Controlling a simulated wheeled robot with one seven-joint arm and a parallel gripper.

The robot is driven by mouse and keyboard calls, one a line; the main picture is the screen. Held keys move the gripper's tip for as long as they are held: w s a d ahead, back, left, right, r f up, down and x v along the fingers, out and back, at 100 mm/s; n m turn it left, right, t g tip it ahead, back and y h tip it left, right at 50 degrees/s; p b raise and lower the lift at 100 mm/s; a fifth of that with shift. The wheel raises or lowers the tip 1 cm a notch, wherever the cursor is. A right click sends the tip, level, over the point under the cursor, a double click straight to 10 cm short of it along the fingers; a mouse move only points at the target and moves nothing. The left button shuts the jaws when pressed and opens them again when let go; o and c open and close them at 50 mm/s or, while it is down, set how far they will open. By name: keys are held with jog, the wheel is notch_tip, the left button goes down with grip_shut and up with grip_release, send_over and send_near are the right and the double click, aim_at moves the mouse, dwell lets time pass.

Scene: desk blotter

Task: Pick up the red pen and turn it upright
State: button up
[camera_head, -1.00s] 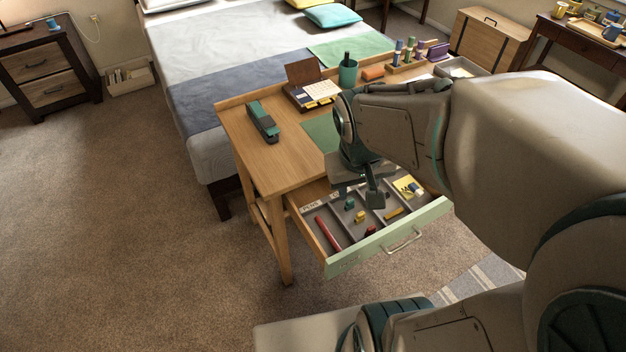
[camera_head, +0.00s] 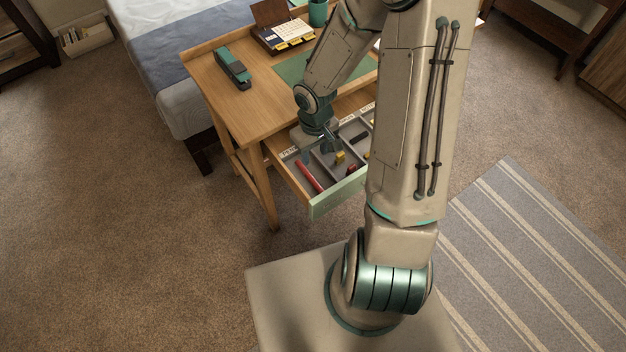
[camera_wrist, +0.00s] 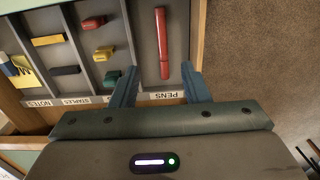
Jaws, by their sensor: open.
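The red pen (camera_wrist: 161,42) lies flat in the drawer compartment labelled PENS, lengthwise along it. In the head view the red pen (camera_head: 308,177) shows at the left side of the open drawer (camera_head: 338,193). My gripper (camera_wrist: 160,82) is open and empty. In the wrist view its two fingers stand apart, one either side of the pen's line, near the pen's lower end. In the head view my gripper (camera_head: 327,146) is over the back part of the drawer; its height above the pen is hard to tell.
Neighbouring compartments hold a green piece (camera_wrist: 111,78), a yellow piece (camera_wrist: 103,53), a red piece (camera_wrist: 93,22) and dark bars (camera_wrist: 65,71). Thin dividers and the drawer's side wall (camera_wrist: 197,40) flank the pen. A stapler (camera_head: 232,68) is on the desk (camera_head: 215,95).

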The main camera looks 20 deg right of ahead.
jog(key=b, duration=0.2)
send_over(312, 178)
jog(key=f, duration=0.7)
jog(key=shift+s+d+f, duration=0.2)
jog(key=shift+s+f, duration=0.1)
jog(key=shift+f, duration=0.05)
jog(key=f, duration=0.3)
jog(key=f+b, duration=0.1)
jog(key=f, duration=0.1)
jog(key=shift+w+a, duration=0.25)
jog(key=shift+w, duration=0.05)
grip_shut()
